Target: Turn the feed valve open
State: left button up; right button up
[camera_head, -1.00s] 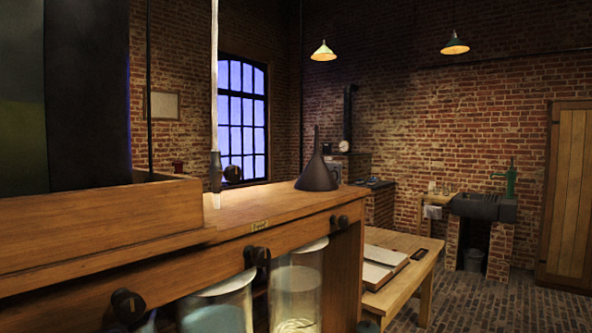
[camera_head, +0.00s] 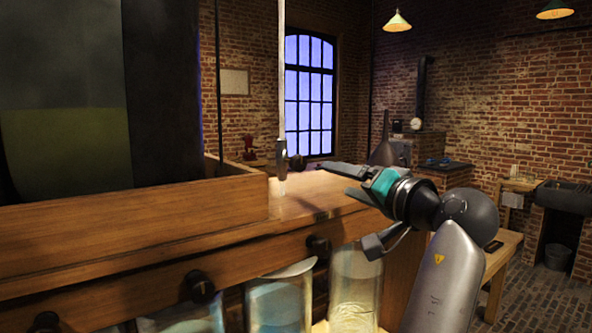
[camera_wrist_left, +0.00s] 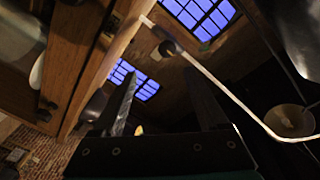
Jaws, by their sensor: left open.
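A thin pale tube (camera_head: 281,70) hangs down in front of the window. Near its lower end is a dark fitting, which I take for the feed valve (camera_head: 281,155), with a dark round knob (camera_head: 298,162) on its right. The valve also shows in the left wrist view (camera_wrist_left: 167,48), beyond and above my fingers. My left gripper (camera_head: 336,180) is open and empty, over the bench top to the right of the valve and apart from it. In the left wrist view its two dark fingers (camera_wrist_left: 160,78) are spread. My right gripper is not in view.
Glass jars (camera_head: 280,305) stand under the wooden shelf (camera_head: 130,235), whose front carries dark knobs (camera_head: 318,245). A wooden box wall (camera_head: 150,215) rises left of the valve. Some bench top near the valve is bare.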

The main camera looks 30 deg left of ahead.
aim_at(300, 165)
pick_arm(q)
jog(key=shift+n+g, duration=0.3)
jog(key=p+x, duration=0.1)
jog(key=x, duration=0.4)
jog(key=r+x, duration=0.1)
jog(key=x, duration=0.4)
jog(key=p+x, duration=0.1)
jog(key=x, duration=0.4)
jog(key=shift+s+a+r+p, duration=0.25)
jog(key=shift+s+p, duration=0.1)
jog(key=shift+s, duration=0.05)
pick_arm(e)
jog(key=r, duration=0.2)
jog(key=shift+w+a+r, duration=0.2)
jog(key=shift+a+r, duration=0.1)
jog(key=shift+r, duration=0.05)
pick_arm(q)
grip_shut()
